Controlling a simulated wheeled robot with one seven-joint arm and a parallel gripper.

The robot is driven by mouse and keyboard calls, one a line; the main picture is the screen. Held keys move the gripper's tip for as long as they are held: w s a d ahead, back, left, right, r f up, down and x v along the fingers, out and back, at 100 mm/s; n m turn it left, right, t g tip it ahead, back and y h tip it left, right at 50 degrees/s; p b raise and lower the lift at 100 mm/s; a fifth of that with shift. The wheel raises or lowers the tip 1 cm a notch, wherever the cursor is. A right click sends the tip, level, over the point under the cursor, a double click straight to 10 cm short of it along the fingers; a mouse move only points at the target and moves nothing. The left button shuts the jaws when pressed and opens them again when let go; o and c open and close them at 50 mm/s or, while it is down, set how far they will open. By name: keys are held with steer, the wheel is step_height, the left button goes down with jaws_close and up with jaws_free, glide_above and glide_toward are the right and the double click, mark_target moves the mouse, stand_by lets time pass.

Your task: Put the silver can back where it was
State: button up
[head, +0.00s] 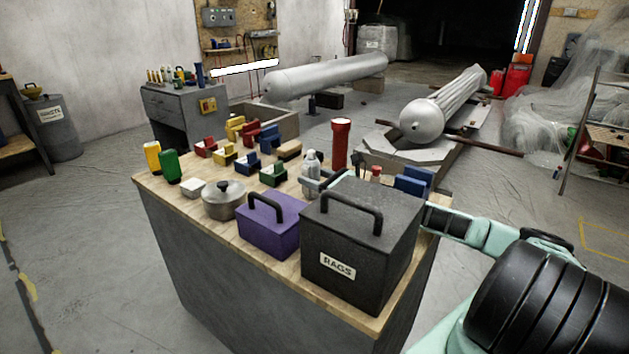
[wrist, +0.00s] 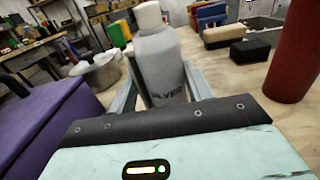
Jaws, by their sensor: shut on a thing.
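The silver can (head: 311,162), a grey bottle-like can with a pale cap, stands upright behind the black RAGS box in the head view. It also shows close up in the wrist view (wrist: 161,70), with part of a dark label readable. My gripper (head: 317,182) reaches in from the right behind the black box. In the wrist view its fingers (wrist: 160,88) lie on both sides of the can and are shut on it. The can's base is hidden, so I cannot tell whether it touches the wooden top.
The black RAGS box (head: 353,247) and purple box (head: 269,229) stand in front. A red cylinder (head: 340,143) stands behind right of the can; it is close in the wrist view (wrist: 297,55). A lidded pot (head: 223,200) and several coloured blocks crowd the wooden top (head: 160,189).

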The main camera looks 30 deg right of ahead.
steer(key=o, duration=0.7)
steer(key=shift+f, duration=0.2)
steer(key=shift+c, duration=0.2)
steer(key=v, duration=1.2)
steer(key=shift+r, duration=0.1)
